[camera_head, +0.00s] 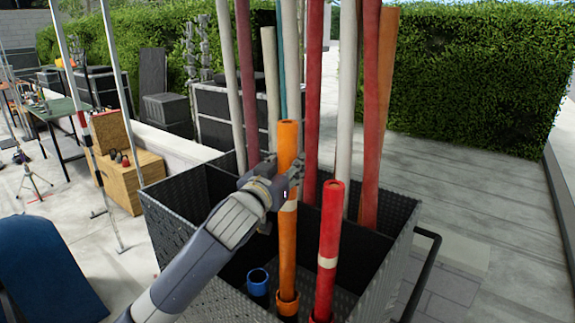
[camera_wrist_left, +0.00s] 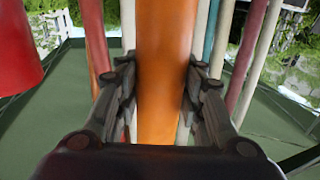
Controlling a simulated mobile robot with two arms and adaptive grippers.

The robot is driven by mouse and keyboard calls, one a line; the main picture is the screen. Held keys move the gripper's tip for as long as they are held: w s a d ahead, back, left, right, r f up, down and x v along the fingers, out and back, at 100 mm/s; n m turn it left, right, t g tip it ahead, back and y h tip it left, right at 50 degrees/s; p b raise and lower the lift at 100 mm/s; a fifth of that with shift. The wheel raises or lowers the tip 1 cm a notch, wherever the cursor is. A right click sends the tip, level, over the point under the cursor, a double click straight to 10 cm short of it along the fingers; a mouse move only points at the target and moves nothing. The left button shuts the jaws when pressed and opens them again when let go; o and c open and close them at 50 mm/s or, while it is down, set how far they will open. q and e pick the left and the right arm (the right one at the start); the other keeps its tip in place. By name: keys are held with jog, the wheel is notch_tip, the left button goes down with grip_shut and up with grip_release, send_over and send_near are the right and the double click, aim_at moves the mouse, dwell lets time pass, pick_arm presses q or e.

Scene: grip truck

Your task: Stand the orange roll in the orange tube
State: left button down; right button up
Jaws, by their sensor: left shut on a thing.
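The orange roll (camera_head: 287,240) stands upright in the truck bin, with a pale band around its middle. Its lower end meets the mouth of the orange tube (camera_head: 288,305) and appears to be inside the rim; how deep is hidden. My left gripper (camera_head: 291,176) is shut on the upper part of the roll. In the left wrist view the orange roll (camera_wrist_left: 164,70) runs upright between the two fingers (camera_wrist_left: 162,95). My right gripper is not in view.
A red roll (camera_head: 330,225) stands to the right in a red tube (camera_head: 320,317). An empty blue tube (camera_head: 258,281) is at the left. Several tall rolls stand behind in the dark bin (camera_head: 175,222). A black handrail (camera_head: 424,270) is on the right side.

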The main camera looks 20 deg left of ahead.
pick_arm(q)
jog(key=b, duration=0.4)
send_over(284, 211)
jog(key=w, duration=0.2)
jog(key=shift+f, duration=2.15)
notch_tip(284, 211, down, 6)
jog(key=b, duration=0.3)
jog(key=shift+w+d+b, duration=0.1)
jog(key=shift+b, duration=0.2)
jog(key=shift+f, duration=0.3)
jog(key=c, duration=1)
grip_release()
